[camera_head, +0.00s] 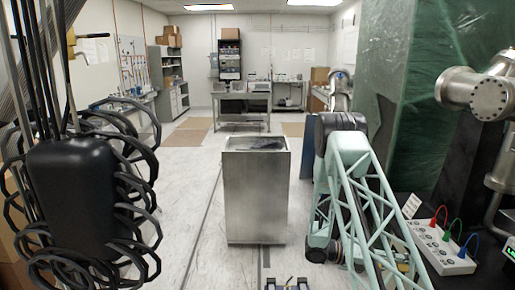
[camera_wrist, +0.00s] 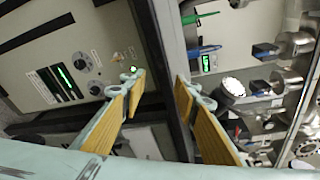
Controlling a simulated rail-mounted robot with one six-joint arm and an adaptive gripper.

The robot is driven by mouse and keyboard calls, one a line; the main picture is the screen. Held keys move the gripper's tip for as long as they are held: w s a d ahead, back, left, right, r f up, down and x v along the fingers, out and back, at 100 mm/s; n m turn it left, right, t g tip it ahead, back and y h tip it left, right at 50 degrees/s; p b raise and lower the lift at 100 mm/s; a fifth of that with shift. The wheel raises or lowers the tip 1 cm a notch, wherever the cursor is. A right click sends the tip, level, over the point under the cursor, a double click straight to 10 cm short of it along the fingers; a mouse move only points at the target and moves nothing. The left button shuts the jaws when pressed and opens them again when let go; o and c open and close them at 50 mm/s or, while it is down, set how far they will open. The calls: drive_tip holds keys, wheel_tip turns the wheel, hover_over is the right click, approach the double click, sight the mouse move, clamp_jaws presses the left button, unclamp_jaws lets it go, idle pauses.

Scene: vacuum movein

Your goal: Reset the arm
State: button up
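My arm (camera_head: 352,150) shows in the head view right of centre, as a mint-green lattice link with dark joints. It runs from a raised joint down to the lower right. My gripper (camera_wrist: 159,82) shows in the wrist view with two yellow-padded fingers spread apart and nothing between them. It points toward instrument panels, which lie beyond the fingertips. I cannot clearly make out the gripper in the head view.
A metal cabinet (camera_head: 256,195) stands ahead in the head view. A control box with coloured leads (camera_head: 440,250) and steel vacuum flanges (camera_head: 490,98) are at right, close to my arm. Black looped cabling (camera_head: 70,185) hangs at left. A panel with dials (camera_wrist: 75,75) shows in the wrist view.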

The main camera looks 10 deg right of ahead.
drive_tip(key=s+a+r+m+y+p, duration=0.1)
drive_tip(key=s+a+r+m+y, duration=0.25)
drive_tip(key=r, duration=0.65)
drive_tip(key=s+a+r+m+y+p, duration=0.1)
drive_tip(key=s+a+r+m+p, duration=0.15)
drive_tip(key=a+r+m, duration=0.4)
drive_tip(key=s+a+r+m+y, duration=0.2)
drive_tip(key=s+a+r+m, duration=0.3)
drive_tip(key=r, duration=0.7)
drive_tip(key=s+a+r+m+t+y+p, duration=0.2)
drive_tip(key=s+a+r, duration=0.4)
drive_tip(key=a, duration=0.4)
drive_tip(key=s+a+r+m+t+y+p, duration=0.2)
drive_tip(key=s+a+r+m, duration=0.4)
drive_tip(key=a, duration=0.5)
drive_tip(key=s+a+r+m+t+y+p, duration=0.2)
drive_tip(key=s+a+r+m+t+y, duration=0.2)
drive_tip(key=a+r, duration=0.5)
drive_tip(key=shift+s+a+t+y, duration=0.35)
drive_tip(key=shift+s+a+t, duration=0.85)
drive_tip(key=shift+s, duration=0.7)
wheel_tip(320, 180, down, 5)
drive_tip(key=b, duration=0.4)
drive_tip(key=shift+b, duration=0.35)
drive_tip(key=shift+c, duration=0.9)
